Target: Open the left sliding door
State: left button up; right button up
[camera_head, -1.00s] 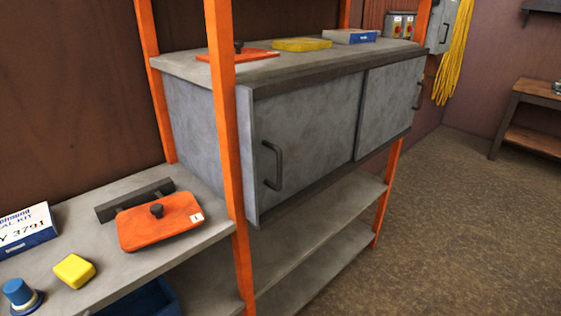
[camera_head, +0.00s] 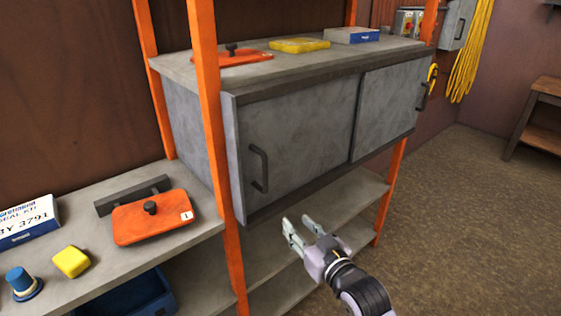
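The left sliding door (camera_head: 305,143) is a grey panel on the cabinet's front, with a dark bar handle (camera_head: 260,169) near its left edge. The right sliding door (camera_head: 390,105) is beside it, with its own dark handle (camera_head: 422,96) at the right. Both doors cover the cabinet front. My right gripper (camera_head: 298,229) is in front of the cabinet, below and to the right of the left door's handle. Its fingers are apart, with nothing between them. My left gripper is not in view.
Orange posts (camera_head: 207,115) frame the cabinet, one standing just left of the left door. A grey bench (camera_head: 75,215) at the left holds an orange lidded plate (camera_head: 150,221), a yellow block (camera_head: 71,262) and a blue knob (camera_head: 21,282).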

jog(key=t+y, duration=0.1)
send_near(266, 167)
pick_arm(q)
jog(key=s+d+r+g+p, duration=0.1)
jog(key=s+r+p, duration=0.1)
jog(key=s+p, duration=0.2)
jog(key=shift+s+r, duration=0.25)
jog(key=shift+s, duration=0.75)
pick_arm(e)
jog(key=shift+n, duration=0.3)
jog(key=x, duration=1)
jog(key=shift+w+a, duration=0.15)
jog(key=shift+w, duration=0.2)
grip_shut()
